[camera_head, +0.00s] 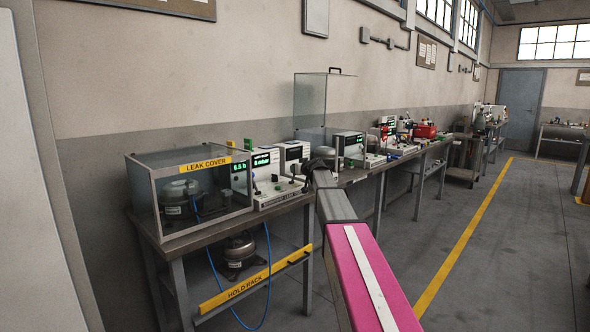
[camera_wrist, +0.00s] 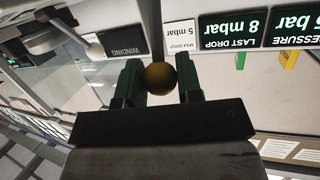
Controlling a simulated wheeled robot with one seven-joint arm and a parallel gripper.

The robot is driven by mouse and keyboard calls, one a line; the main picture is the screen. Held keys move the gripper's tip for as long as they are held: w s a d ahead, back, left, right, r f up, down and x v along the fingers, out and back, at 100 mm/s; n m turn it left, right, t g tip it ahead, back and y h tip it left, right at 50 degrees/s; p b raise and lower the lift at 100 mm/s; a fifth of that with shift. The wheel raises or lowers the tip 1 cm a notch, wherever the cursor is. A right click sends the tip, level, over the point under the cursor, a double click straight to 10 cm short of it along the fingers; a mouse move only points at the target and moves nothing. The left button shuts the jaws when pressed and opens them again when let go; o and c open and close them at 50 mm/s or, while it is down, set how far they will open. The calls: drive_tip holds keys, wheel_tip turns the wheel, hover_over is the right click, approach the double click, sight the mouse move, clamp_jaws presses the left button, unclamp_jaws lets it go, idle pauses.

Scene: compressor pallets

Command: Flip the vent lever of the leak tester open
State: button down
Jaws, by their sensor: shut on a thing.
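The leak tester (camera_head: 275,193) is a pale box with green displays on the bench, to the right of the glass-sided leak cover. In the wrist view its panel is upside down, with a LAST DROP display (camera_wrist: 234,31). My gripper (camera_head: 318,166) is at the tester's right end. In the wrist view my gripper (camera_wrist: 160,68) has its two green fingers shut on a brownish-yellow ball knob (camera_wrist: 159,79), which looks like the vent lever's knob.
The leak cover (camera_head: 206,163) encloses a compressor (camera_head: 180,198) at the left. A HOLD RACK shelf (camera_head: 246,289) with another compressor is below. A tall clear case (camera_head: 312,101) and another instrument (camera_head: 349,145) stand to the right. The floor (camera_head: 480,260) at the right is clear.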

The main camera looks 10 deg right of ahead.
drive_tip(key=shift+s+d+f+t, duration=0.15)
drive_tip(key=shift+s+d+t, duration=0.1)
drive_tip(key=shift+t, duration=0.15)
drive_tip(key=shift+s+f, duration=0.1)
idle(0.3)
drive_tip(key=c, duration=0.8)
unclamp_jaws()
drive_tip(key=shift+s, duration=0.1)
drive_tip(key=v, duration=1)
drive_tip(key=shift+s+d+f, duration=0.1)
drive_tip(key=shift+s+d, duration=0.15)
drive_tip(key=shift+d, duration=0.05)
